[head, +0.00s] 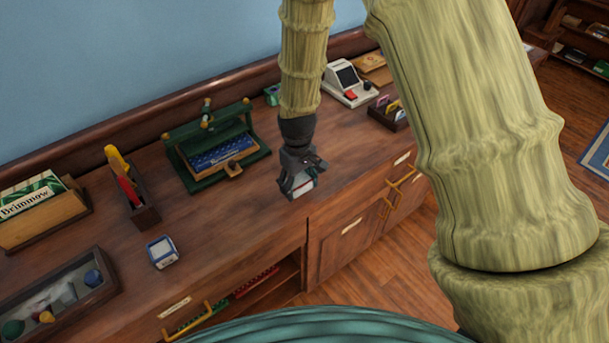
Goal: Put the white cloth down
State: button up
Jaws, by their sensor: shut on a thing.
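My gripper (299,190) points down over the wooden counter (240,232), near its front edge. It is shut on a small whitish thing, which I take to be the white cloth (303,186). Only a small pale patch of it shows between the dark fingers, with a little red beside it. The rest is hidden by the fingers. I cannot tell whether the cloth touches the counter or hangs just above it.
Left of my gripper stand a green stand with a blue tray (222,150), a small blue-and-white box (162,251) and a narrow wooden holder (131,190). A white card machine (347,86) and a card holder (389,111) stand right. The counter is bare between box and gripper.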

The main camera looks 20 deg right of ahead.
aim_at(304, 178)
jog(key=w+d, duration=0.2)
jog(key=w, duration=0.1)
jog(key=w+d+p, duration=0.1)
jog(key=shift+w+f, duration=0.2)
jog(key=shift+f, duration=0.05)
jog(key=shift+f+p, duration=0.75)
jog(key=shift+f, duration=1)
jog(key=shift+f, duration=0.15)
jog(key=o, duration=1.1)
jog(key=shift+o, duration=0.2)
jog(key=shift+r, duration=0.25)
notch_tip(304, 178, up, 12)
jog(key=b, duration=0.3)
jog(key=shift+f, duration=0.1)
